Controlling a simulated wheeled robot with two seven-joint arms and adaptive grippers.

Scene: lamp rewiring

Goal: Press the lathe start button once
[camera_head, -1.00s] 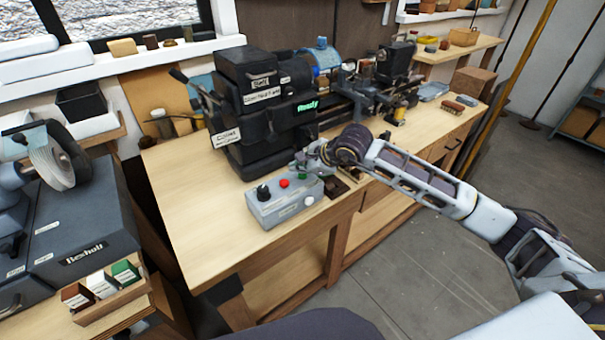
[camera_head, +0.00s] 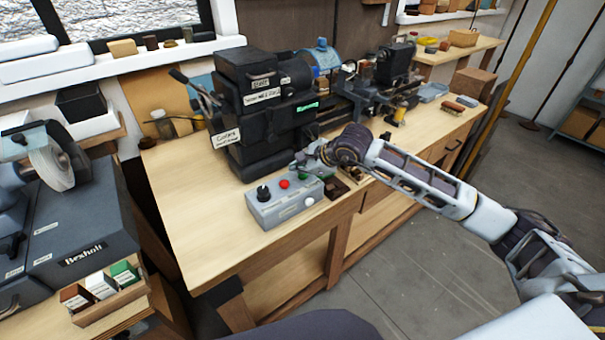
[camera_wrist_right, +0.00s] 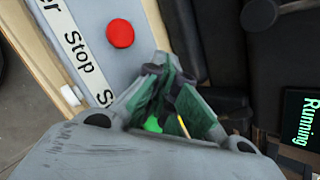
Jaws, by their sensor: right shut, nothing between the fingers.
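The grey control box (camera_head: 285,205) stands on the lathe bench with a black knob (camera_head: 263,192) and a red button (camera_head: 284,184) on top. The red button (camera_wrist_right: 120,33) shows beside a "Stop" label in the right wrist view. A bright green button (camera_wrist_right: 152,124) shows partly between the finger links there; its label is mostly hidden. My right gripper (camera_head: 303,160) is shut and empty at the box's far right end, over the green button. Whether the fingertips (camera_wrist_right: 165,80) touch it is hidden. The lathe's screen (camera_wrist_right: 304,122) reads "Running". My left gripper is out of view.
The dark lathe headstock (camera_head: 262,110) rises just behind the box. A small dark block (camera_head: 335,187) lies right of the box. The bench top (camera_head: 190,200) is clear to the left. A grinder (camera_head: 60,200) stands at far left.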

